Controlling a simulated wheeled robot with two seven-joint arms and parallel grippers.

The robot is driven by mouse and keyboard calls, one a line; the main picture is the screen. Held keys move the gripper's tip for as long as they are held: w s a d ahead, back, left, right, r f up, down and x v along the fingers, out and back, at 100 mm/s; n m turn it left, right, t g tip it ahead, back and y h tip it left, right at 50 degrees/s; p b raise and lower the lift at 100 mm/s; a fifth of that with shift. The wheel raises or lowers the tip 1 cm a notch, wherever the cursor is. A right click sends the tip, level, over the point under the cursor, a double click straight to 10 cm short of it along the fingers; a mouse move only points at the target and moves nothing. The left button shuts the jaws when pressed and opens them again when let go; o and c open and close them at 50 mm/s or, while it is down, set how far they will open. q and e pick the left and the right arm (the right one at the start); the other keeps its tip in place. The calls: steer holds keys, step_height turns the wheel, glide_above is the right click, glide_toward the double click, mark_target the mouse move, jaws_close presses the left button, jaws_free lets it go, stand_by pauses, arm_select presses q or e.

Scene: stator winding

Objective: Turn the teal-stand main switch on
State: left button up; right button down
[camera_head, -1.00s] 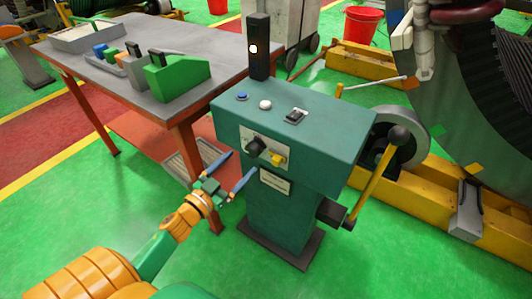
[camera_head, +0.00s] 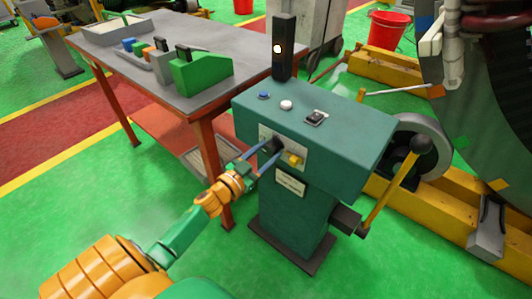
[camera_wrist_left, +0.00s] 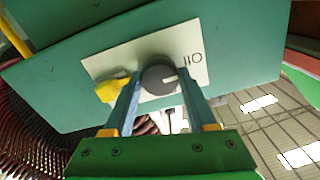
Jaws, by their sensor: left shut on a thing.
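The teal stand (camera_head: 330,140) is upright in the head view. Its front carries a pale plate (camera_wrist_left: 200,52) with a black round main switch knob (camera_wrist_left: 159,76) and a yellow switch (camera_head: 296,160). My left gripper (camera_head: 270,151) is at the front panel with its two blue fingers on either side of the black knob, shut on it. In the left wrist view the knob sits between the fingertips and shows a white pointer mark beside printed marks on the plate. My right gripper is not in view.
A blue button (camera_head: 263,95), a white button (camera_head: 286,104) and a black rocker switch (camera_head: 316,117) are on the stand's top. A light tower (camera_head: 283,50) stands behind, lit. A yellow lever (camera_head: 395,190) is at its right. A grey workbench (camera_head: 140,75) stands at left.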

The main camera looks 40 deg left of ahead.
arm_select(q)
steer(key=m, duration=0.8)
steer(key=shift+m, duration=0.3)
steer(key=m+b, duration=0.1)
steer(key=m, duration=0.3)
steer(key=m+b, duration=0.1)
steer(key=m, duration=0.4)
steer(key=shift+m, duration=0.3)
stand_by(0.4)
steer(key=o, duration=1.4)
steer(key=shift+c, duration=0.2)
